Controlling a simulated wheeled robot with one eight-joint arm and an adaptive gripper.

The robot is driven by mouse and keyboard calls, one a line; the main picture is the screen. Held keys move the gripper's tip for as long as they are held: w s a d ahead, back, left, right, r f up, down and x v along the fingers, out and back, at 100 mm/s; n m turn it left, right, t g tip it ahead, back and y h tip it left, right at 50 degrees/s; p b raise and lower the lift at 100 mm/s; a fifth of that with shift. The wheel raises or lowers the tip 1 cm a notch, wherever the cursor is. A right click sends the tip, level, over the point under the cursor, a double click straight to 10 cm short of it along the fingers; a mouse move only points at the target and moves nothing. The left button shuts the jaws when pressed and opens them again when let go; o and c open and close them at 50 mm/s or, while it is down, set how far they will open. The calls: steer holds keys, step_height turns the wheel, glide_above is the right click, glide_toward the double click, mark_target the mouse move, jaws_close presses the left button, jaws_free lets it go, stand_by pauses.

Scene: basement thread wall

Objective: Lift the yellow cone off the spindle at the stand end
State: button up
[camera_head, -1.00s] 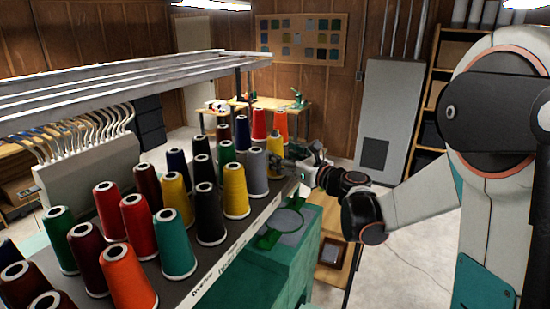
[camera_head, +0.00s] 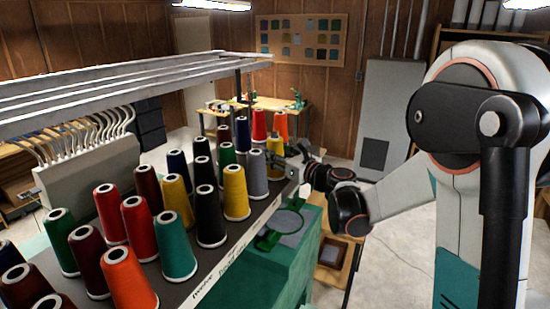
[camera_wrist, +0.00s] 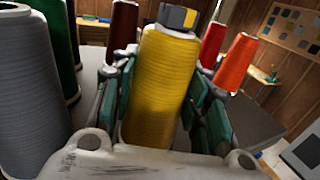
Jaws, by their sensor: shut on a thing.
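The yellow cone (camera_head: 275,147) is at the far right end of the thread stand (camera_head: 232,246). In the wrist view the yellow cone (camera_wrist: 162,85) fills the middle, upright with a slight tilt in the picture, with a grey and yellow top. My gripper (camera_head: 287,161) reaches it from the right. In the wrist view my gripper (camera_wrist: 163,100) has its green-padded fingers on both sides of the cone, shut on it. The cone's base is partly hidden by my gripper, and its spindle cannot be seen. I cannot tell whether the base touches the stand.
A grey cone (camera_head: 257,172) stands close to the left of the held cone, also in the wrist view (camera_wrist: 32,95). A red cone (camera_head: 259,124) and an orange cone (camera_head: 281,123) stand behind. Metal rails (camera_head: 130,85) run above the stand. A green machine (camera_head: 268,262) is below my forearm.

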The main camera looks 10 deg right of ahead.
step_height(320, 180, up, 20)
steer(key=shift+p, duration=0.35)
stand_by(0.5)
step_height(320, 180, up, 4)
steer(key=p, duration=0.2)
steer(key=shift+p, duration=0.35)
